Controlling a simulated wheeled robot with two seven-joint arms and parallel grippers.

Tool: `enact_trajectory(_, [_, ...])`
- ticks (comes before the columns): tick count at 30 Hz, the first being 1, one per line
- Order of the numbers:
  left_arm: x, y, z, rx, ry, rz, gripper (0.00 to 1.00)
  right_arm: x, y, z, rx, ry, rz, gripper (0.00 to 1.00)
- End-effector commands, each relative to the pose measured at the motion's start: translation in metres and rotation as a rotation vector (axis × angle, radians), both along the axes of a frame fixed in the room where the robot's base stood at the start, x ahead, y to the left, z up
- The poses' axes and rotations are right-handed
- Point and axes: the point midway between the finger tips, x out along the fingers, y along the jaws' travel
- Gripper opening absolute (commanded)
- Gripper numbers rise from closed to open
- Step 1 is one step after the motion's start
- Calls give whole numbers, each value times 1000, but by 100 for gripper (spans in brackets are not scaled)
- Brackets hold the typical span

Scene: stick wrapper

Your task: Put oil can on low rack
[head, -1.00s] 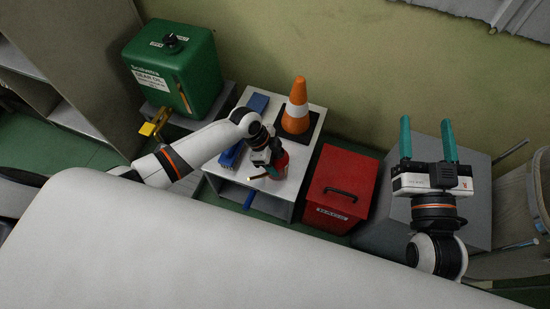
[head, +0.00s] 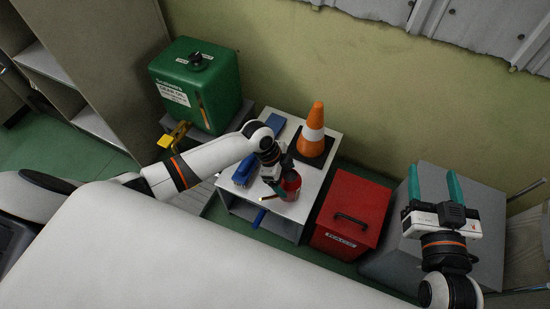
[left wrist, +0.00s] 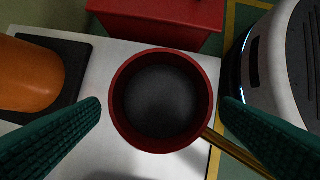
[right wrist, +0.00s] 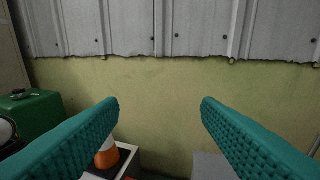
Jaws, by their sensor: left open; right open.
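The red oil can (head: 291,188) stands on the top of the white low rack (head: 312,178), near its front edge. In the left wrist view I look down on the can (left wrist: 160,100): a red round rim, a dark grey inside or top, and a brass-coloured rod at lower right. My left gripper (head: 280,183) is open at the can, with its teal fingers on either side of it; a firm contact cannot be made out. My right gripper (head: 433,180) is open and empty over the grey box, pointing at the wall.
An orange traffic cone (head: 315,125) on a black base and blue items (head: 245,168) share the rack top. A red lidded box (head: 352,205) stands right of the rack, a grey box (head: 480,195) beyond it. A green gear oil container (head: 196,85) stands left.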

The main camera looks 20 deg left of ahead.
Motion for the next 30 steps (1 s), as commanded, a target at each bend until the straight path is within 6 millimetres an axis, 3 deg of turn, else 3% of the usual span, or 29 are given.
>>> enact_trajectory(12, [-4,22,57,0,-1,-1,86,-38,-22,-68,-118,491,-33,59])
enact_trajectory(23, [-6,34,86,-1,-1,-1,86,-75,-36,-98,-177,755,-51,59])
enact_trajectory(26, [-12,26,86,-11,-3,12,86,-79,-37,-100,-181,776,-52,59])
enact_trajectory(30, [-39,-12,90,-60,-34,125,86,-79,-38,-101,-182,781,-53,59])
